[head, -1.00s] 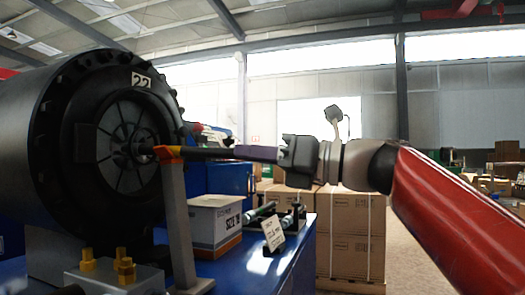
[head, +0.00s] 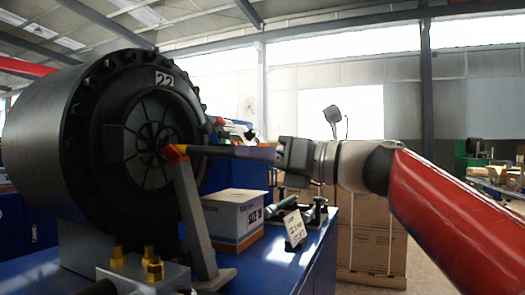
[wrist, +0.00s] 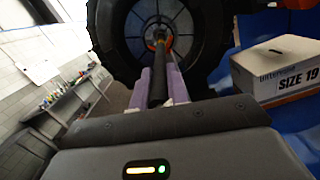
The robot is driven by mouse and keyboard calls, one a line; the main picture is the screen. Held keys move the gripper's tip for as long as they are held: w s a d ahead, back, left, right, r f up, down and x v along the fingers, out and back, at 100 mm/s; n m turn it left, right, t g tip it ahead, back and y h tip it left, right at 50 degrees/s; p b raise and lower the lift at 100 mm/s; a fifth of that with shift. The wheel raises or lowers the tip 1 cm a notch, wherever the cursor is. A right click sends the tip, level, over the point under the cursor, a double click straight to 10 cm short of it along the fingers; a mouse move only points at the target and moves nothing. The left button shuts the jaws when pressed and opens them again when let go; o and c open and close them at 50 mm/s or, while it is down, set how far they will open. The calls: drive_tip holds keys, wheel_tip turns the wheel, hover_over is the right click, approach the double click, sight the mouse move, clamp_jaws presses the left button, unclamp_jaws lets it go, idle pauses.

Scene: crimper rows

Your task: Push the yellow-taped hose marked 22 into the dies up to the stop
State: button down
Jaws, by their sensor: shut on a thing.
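My gripper (head: 256,153) is shut on a dark hose (head: 212,150), held roughly level, with the hose also between the purple fingers in the wrist view (wrist: 158,92). The hose runs left to the orange rest (head: 174,153) on a grey post, in front of the black press marked 22 (head: 163,78). The dies (head: 145,118) form a segmented ring around a dark centre, also in the wrist view (wrist: 141,19). The hose lines up roughly with that centre. Its far end is hidden at the rest, so I cannot tell how deep it sits.
A SIZE 19 box (head: 232,218) stands on the blue table (head: 262,268), right of the post. Brass fittings on a metal block (head: 150,272) are at the front. Stacked cartons (head: 365,235) stand behind.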

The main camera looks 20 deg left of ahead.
drive_tip(key=shift+s+r+p, duration=0.1)
drive_tip(key=shift+r+p, duration=0.8)
drive_tip(key=shift+p, duration=0.6)
drive_tip(key=shift+c, duration=0.4)
unclamp_jaws()
drive_tip(key=shift+f, duration=0.1)
drive_tip(key=shift+d, duration=0.15)
drive_tip(key=d, duration=0.6)
drive_tip(key=shift+s+d+f, duration=0.15)
drive_tip(key=shift+s+d, duration=0.1)
drive_tip(key=shift+d, duration=0.1)
idle(0.6)
idle(0.3)
